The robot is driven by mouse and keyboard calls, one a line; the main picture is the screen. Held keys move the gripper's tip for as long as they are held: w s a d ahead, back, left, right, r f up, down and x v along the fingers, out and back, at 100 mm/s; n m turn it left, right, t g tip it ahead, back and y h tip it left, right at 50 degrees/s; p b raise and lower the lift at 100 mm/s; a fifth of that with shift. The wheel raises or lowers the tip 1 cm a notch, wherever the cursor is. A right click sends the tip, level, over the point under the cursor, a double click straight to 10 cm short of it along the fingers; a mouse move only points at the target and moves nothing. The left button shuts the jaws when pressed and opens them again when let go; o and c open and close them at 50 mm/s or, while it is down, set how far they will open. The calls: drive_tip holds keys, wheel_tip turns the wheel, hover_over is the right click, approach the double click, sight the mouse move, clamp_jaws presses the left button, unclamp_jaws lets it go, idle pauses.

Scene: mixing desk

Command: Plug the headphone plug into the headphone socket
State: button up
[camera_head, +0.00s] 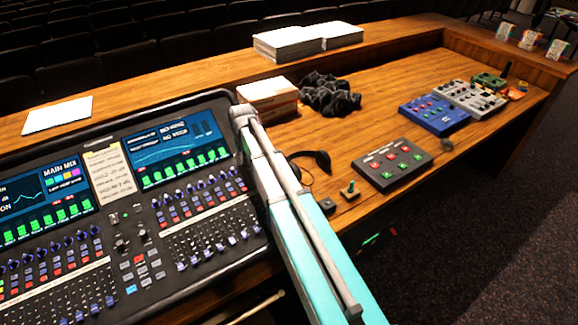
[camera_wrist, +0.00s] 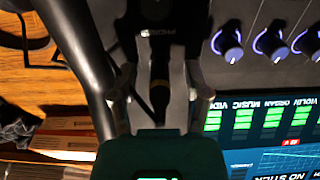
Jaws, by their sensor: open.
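My gripper (camera_wrist: 162,75) shows in the wrist view with its fingers apart, one on each side of a slim dark part with a brownish-gold section. This part looks like the headphone plug (camera_wrist: 159,98) and lies between the fingers; I cannot tell whether either finger touches it. In the head view my arm hides the gripper, plug and socket. Dark headphones (camera_head: 318,160) lie on the desk right of my arm.
The mixing console (camera_head: 130,215) fills the left. A stack of boxes (camera_head: 268,97), a black crumpled heap (camera_head: 330,97), a grey button box (camera_head: 392,163) and a blue pedal box (camera_head: 435,115) stand on the wooden desk.

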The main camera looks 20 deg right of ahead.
drive_tip(key=shift+r, duration=0.15)
wheel_tip(320, 180, up, 12)
drive_tip(key=s+p, duration=0.1)
drive_tip(key=p, duration=1.1)
drive_tip(key=s+d+f+b, duration=0.5)
drive_tip(key=s+d, duration=0.5)
drive_tip(key=d, duration=0.1)
drive_tip(key=s+d+f+b, duration=0.6)
drive_tip(key=s+d, duration=0.4)
drive_tip(key=d, duration=0.1)
drive_tip(key=shift+f, duration=0.2)
drive_tip(key=shift+d, duration=0.1)
idle(0.5)
drive_tip(key=s+a, duration=0.1)
drive_tip(key=a, duration=0.5)
drive_tip(key=s+a+m, duration=0.1)
drive_tip(key=a, duration=0.6)
drive_tip(key=s+a+m+g, duration=0.1)
drive_tip(key=a, duration=0.6)
drive_tip(key=shift+s+a, duration=0.1)
drive_tip(key=shift+s, duration=0.1)
drive_tip(key=shift+s+a, duration=0.3)
drive_tip(key=shift+a, duration=0.4)
